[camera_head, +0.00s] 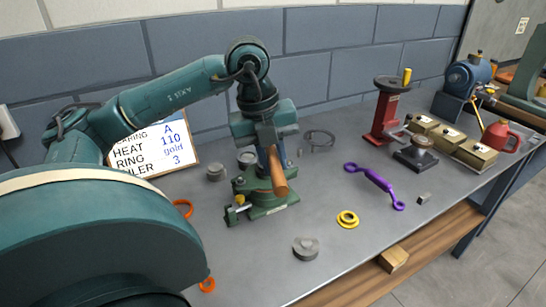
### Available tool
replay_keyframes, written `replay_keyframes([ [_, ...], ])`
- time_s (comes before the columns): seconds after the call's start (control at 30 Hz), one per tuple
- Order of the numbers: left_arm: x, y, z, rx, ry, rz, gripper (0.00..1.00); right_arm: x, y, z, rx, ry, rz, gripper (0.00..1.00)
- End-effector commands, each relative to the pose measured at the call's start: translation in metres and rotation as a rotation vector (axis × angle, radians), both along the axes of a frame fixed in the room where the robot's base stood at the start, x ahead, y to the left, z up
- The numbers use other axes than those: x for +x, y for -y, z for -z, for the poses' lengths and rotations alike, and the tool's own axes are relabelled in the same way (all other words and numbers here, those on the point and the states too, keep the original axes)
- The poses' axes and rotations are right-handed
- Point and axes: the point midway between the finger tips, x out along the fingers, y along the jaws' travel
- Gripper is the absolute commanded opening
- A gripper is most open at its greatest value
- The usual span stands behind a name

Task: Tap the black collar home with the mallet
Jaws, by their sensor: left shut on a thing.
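My left gripper (268,143) reaches down over a green fixture (264,204) with a yellow knob on the bench. It is shut on what looks like the mallet, whose brown wooden handle (278,174) slants down towards me in front of the fixture. The mallet's head cannot be made out. I cannot clearly pick out the black collar; the gripper and handle cover the upper part of the fixture. My right gripper is not in view.
A sign (155,150) stands behind. Grey parts (216,172) (306,248), a yellow ring (347,219), orange rings (183,208) and a purple wrench (375,182) lie around. A red press (388,112), brass blocks (474,153) and a red can (498,136) stand right. The front middle is mostly free.

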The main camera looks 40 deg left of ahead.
Motion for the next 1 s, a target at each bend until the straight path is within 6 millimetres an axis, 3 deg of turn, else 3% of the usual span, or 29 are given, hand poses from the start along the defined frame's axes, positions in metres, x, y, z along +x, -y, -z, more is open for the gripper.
replay_keyframes([
  [0.37,-0.001,0.002,-0.003,-0.006,-0.01,0.003,0.0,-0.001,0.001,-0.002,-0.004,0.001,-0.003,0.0],
  [1.0,-0.001,0.001,-0.061,-0.003,-0.004,0.002,0.0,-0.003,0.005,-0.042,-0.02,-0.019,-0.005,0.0],
])
